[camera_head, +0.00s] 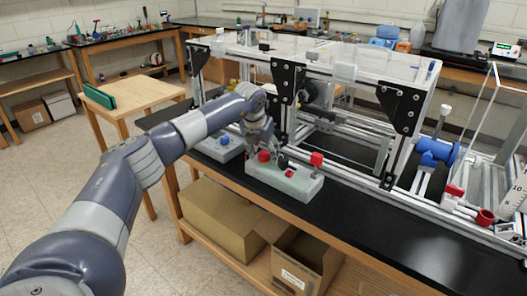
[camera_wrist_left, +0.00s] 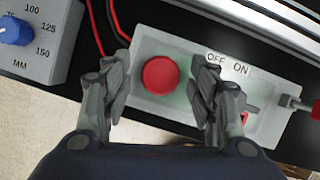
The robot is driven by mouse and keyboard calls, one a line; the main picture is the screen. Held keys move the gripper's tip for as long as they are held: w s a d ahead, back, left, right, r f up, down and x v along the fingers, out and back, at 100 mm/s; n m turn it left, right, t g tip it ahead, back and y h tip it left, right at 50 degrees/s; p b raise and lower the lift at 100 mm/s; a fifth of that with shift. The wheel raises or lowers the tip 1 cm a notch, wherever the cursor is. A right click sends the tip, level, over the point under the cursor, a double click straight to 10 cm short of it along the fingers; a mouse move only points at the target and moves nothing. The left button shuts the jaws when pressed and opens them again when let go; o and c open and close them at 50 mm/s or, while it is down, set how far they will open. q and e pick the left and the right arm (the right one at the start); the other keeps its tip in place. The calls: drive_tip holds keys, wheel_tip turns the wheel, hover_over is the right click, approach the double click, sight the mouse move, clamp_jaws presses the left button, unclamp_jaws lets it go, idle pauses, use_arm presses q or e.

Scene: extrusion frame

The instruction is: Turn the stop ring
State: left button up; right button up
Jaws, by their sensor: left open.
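A round red stop knob (camera_wrist_left: 160,75) sits on a pale grey-green control box (camera_wrist_left: 182,45) in the left wrist view. In the head view the red knob (camera_head: 264,156) is at the left end of the box (camera_head: 305,190), on the front edge of the black bench. No separate ring can be told apart from the knob. My left gripper (camera_wrist_left: 163,78) is open, with one finger on each side of the knob. I cannot tell whether the fingers touch it. In the head view my left gripper (camera_head: 262,140) is over the knob. My right gripper is not in view.
An OFF/ON switch with a red-tipped lever (camera_head: 316,159) stands on the same box. A grey box with a blue dial (camera_wrist_left: 14,30) marked in MM is to the left. Red and black cables run behind. The extrusion frame (camera_head: 340,72) rises close behind the box.

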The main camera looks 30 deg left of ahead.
use_arm(q)
drive_tip(key=c, duration=1.1)
drive_tip(key=shift+o, duration=0.2)
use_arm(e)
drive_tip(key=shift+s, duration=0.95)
